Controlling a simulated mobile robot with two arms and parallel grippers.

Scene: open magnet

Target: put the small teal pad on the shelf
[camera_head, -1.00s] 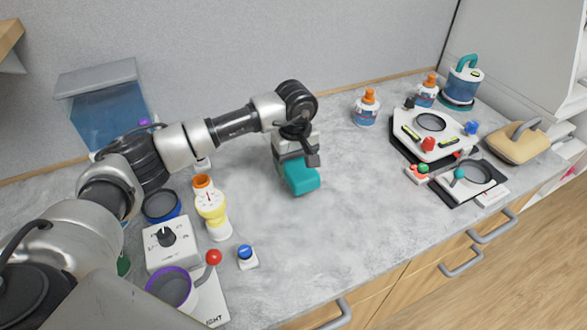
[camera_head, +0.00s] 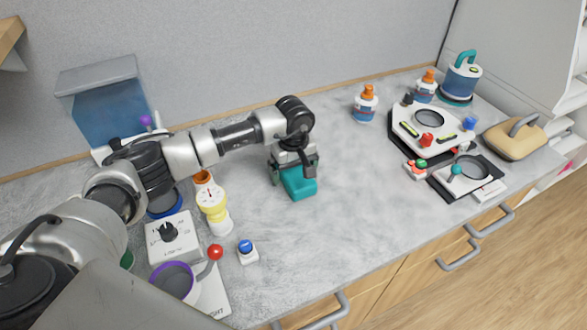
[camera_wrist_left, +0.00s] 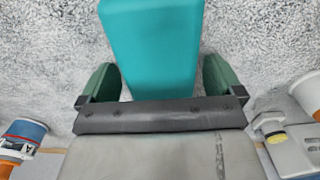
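The small teal pad (camera_head: 299,184) is on or just above the grey counter, near its middle. My left gripper (camera_head: 294,172) is right over it, pointing down. In the left wrist view the pad (camera_wrist_left: 155,45) lies between two green fingers, with a narrow gap on each side, so the left gripper (camera_wrist_left: 162,82) looks open around it. The pad's near end is hidden by the gripper body. My right gripper is not in view. I cannot tell which surface is the task's shelf; a wooden ledge (camera_head: 10,38) shows at the upper left edge.
Left of the pad stand a yellow dial device (camera_head: 212,205), a blue button (camera_head: 247,250) and a white knob box (camera_head: 172,238). A blue bin (camera_head: 108,108) is behind my arm. A bottle (camera_head: 365,103) and white devices (camera_head: 430,130) stand to the right. The counter front centre is clear.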

